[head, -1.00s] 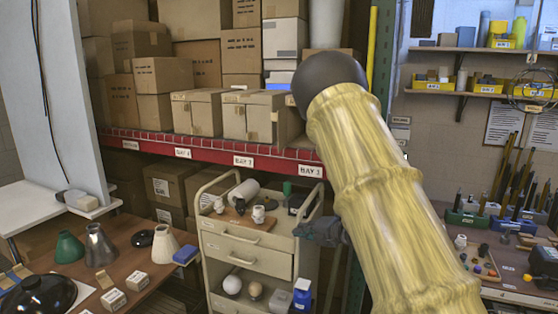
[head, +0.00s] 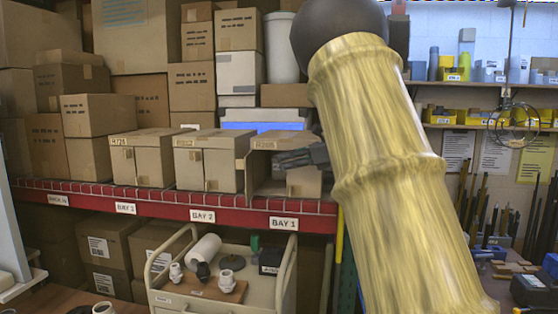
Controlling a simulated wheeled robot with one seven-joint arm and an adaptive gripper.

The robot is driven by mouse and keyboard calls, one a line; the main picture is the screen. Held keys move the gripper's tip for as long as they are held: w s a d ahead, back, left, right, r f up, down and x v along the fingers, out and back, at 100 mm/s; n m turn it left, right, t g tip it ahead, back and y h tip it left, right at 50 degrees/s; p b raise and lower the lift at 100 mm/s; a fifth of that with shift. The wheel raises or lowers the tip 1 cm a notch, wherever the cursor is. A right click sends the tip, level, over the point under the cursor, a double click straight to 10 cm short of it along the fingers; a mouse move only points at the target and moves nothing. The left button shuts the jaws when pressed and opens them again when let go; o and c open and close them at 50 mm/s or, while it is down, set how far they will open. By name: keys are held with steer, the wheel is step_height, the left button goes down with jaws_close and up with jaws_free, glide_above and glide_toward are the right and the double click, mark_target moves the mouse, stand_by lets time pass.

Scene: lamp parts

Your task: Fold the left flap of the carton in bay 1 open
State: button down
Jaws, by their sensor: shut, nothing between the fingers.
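The carton (head: 283,142) in bay 1 stands on the red-edged shelf, above the BAY 1 label (head: 283,222). Its left flap (head: 243,172) stands swung out to the left, and a dark gap shows beside it. The right part of its front (head: 305,183) looks closed, partly behind my gripper. My gripper (head: 283,159) is shut and empty, level with the upper front of the carton, its fingers pointing left. I cannot tell whether it touches the carton. My arm hides what lies to the right.
A closed-looking carton (head: 208,160) stands just left, in bay 2, close to the open flap. Another carton (head: 142,158) stands in bay 3. Below is a cart (head: 225,300) with lamp parts. A blue-fronted bin (head: 262,126) sits behind. Open air lies in front of the shelf.

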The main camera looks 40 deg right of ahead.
steer(key=p, duration=0.2)
glide_toward(247, 169)
steer(key=w+a+f, duration=0.1)
steer(key=f, duration=0.1)
steer(key=shift+w+a+f+p, duration=0.1)
steer(key=shift+w+a+p, duration=1.6)
steer(key=shift+w+a, duration=0.65)
steer(key=shift+w+d+f, duration=0.1)
steer(key=shift+w, duration=0.05)
steer(key=shift+w+f+b, duration=0.1)
steer(key=shift+b, duration=0.3)
